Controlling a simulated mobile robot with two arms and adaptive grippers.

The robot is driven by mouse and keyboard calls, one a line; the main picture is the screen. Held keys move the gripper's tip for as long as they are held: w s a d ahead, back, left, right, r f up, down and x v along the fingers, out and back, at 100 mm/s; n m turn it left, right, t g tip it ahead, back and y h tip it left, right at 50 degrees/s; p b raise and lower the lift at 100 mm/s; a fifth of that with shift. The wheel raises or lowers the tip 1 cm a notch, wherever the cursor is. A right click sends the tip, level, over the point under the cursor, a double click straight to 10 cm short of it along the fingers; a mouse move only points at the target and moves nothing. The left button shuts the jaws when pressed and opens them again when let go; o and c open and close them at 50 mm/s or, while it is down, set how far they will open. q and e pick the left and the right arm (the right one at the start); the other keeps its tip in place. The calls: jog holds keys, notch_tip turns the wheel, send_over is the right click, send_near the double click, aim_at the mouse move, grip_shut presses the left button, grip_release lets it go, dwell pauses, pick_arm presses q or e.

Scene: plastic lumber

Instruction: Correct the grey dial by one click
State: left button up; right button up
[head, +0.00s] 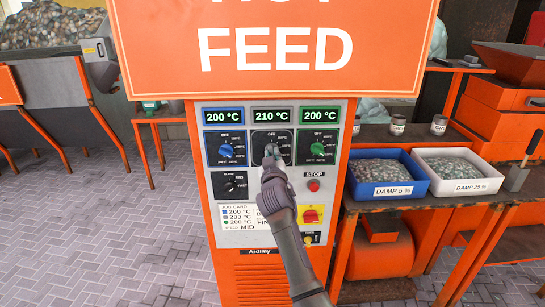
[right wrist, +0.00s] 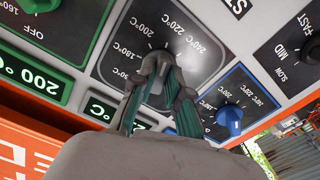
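The grey dial (head: 271,149) is the middle one of three temperature dials on the control panel, on a dark plate under a display (head: 271,115) reading 210 °C. My right gripper (head: 273,155) is at the dial and covers part of it. In the right wrist view its two fingers (right wrist: 158,80) close on either side of the grey dial's knob (right wrist: 159,62) and appear to touch it. The exact pointer position is hard to read. The job card (head: 238,217) lists 200 °C, partly hidden by my right arm. My left gripper is not in view.
The blue dial (head: 227,150) and green dial (head: 318,152) flank it, each under a 200 °C display. A speed dial (head: 232,186), red stop button (head: 313,185) and red-yellow switch (head: 310,215) are close by. An orange sign (head: 270,75) hangs above. Pellet bins (head: 385,203) stand right.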

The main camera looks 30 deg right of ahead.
jog(key=o, duration=0.4)
jog(key=shift+c, duration=0.2)
jog(key=v, duration=1.2)
jog(key=shift+f, duration=0.1)
